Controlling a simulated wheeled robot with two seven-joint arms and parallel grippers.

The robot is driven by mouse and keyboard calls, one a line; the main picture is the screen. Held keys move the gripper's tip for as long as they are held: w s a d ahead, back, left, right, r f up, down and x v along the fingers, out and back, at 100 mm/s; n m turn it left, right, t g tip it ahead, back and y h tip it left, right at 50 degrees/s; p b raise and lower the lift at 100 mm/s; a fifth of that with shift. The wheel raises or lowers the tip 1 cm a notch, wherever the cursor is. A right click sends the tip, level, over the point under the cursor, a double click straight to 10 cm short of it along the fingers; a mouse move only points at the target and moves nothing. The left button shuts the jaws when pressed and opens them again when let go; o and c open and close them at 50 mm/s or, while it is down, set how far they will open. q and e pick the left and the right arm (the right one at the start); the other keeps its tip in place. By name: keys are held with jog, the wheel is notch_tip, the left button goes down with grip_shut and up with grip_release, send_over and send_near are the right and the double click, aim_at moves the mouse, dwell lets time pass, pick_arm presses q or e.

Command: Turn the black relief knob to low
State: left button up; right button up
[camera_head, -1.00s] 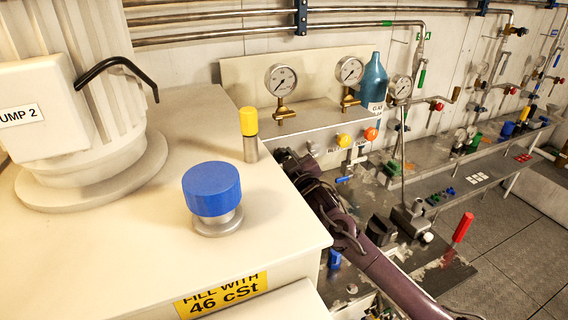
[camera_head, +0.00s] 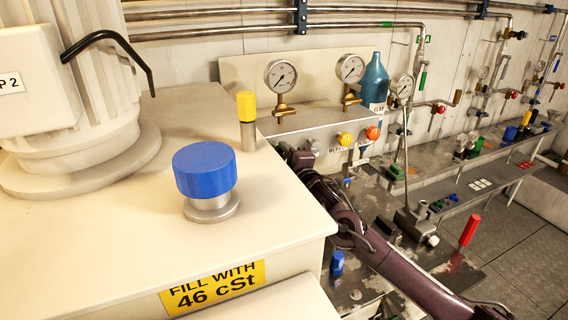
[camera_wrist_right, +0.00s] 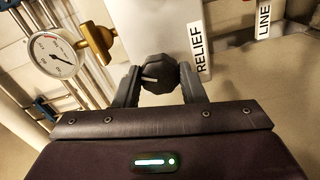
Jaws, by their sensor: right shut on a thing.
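The black relief knob (camera_wrist_right: 160,74) sits between the two fingers of my right gripper (camera_wrist_right: 160,88) in the right wrist view. The fingers are shut on its sides. A pale pointer mark shows on the knob's face. A RELIEF label (camera_wrist_right: 201,50) is just right of the knob in that view. In the head view, my right gripper (camera_head: 294,158) reaches the front of the gauge panel, and the knob there is mostly hidden behind it. My left gripper is not in view.
A pressure gauge (camera_wrist_right: 55,55) with a brass fitting is close beside the gripper. A yellow knob (camera_head: 345,139) and an orange knob (camera_head: 373,132) are on the same panel. A large cream tank with a blue cap (camera_head: 205,168) stands left of my arm.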

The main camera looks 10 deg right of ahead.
jog(key=n+b, duration=0.3)
jog(key=n, duration=0.2)
jog(key=shift+f, duration=0.15)
jog(key=shift+n, duration=0.3)
dwell(0.3)
jog(key=o, duration=1)
jog(key=shift+s+b, duration=0.3)
jog(key=shift+b, duration=0.05)
jog(key=s+d+b, duration=0.1)
jog(key=s+b, duration=0.1)
jog(key=s, duration=0.5)
jog(key=shift+d, duration=0.2)
jog(key=shift+s, duration=0.1)
